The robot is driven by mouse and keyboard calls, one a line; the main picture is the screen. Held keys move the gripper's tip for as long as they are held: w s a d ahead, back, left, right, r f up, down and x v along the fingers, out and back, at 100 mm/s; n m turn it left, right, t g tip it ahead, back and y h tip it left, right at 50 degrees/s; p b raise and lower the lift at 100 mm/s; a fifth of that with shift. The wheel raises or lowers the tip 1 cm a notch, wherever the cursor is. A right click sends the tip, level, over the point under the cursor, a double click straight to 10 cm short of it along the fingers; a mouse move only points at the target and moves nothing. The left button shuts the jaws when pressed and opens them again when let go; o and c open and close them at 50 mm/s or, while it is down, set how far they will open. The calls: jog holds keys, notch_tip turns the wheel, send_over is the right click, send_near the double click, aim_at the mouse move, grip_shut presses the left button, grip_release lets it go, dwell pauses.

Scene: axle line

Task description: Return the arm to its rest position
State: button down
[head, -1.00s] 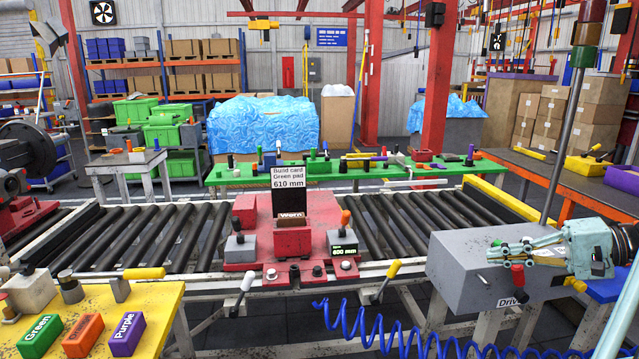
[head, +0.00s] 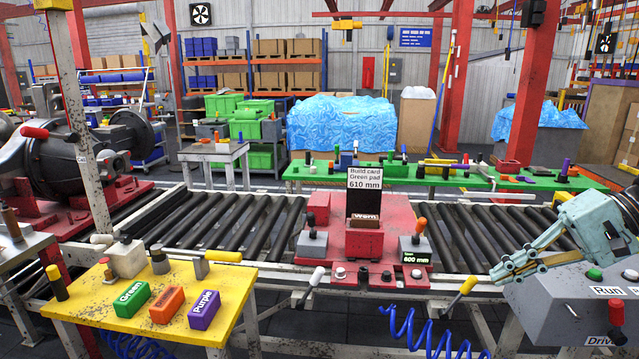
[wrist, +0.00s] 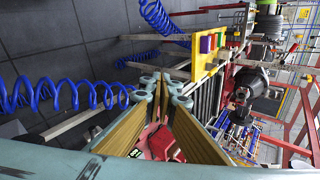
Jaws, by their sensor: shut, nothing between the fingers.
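My gripper (head: 500,274) is at the right of the head view, pale teal, shut and empty. It points left and slightly down, in front of the grey drive box (head: 560,312) in the picture or above it; the gap is hard to judge. In the wrist view the two fingers (wrist: 160,88) come together with nothing between them. Beyond them the red fixture (wrist: 162,145) shows small. In the head view the red fixture (head: 350,272) stands on the roller line with the build card (head: 365,179), a block marked "Worn" and a "600 mm" display.
A yellow table (head: 75,309) at front left holds the green (head: 132,299), orange (head: 167,304) and purple (head: 204,309) pads. The roller conveyor (head: 235,228) runs across the middle. A blue coiled hose (head: 430,335) hangs at the front. A post (head: 80,120) stands at left.

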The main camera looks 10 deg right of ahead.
jog(key=s+a+r+n+g+h, duration=0.1)
jog(key=s+a+r+n+h, duration=0.1)
jog(key=a, duration=0.6)
jog(key=s+a+r+n+g+h, duration=0.2)
jog(key=a+n, duration=0.1)
jog(key=a, duration=0.6)
jog(key=s+a+r+n+g+h, duration=0.1)
jog(key=s+a+r+n+h, duration=0.15)
jog(key=a, duration=0.55)
jog(key=s+a+r+t+h, duration=0.1)
jog(key=s+a, duration=0.1)
jog(key=s, duration=0.4)
jog(key=s+a+r+t+h, duration=0.1)
jog(key=s+a+t, duration=0.1)
jog(key=s, duration=0.5)
jog(key=shift+s+a+r, duration=0.15)
jog(key=shift+s+a, duration=0.1)
jog(key=shift+a, duration=0.55)
jog(key=shift+d, duration=0.1)
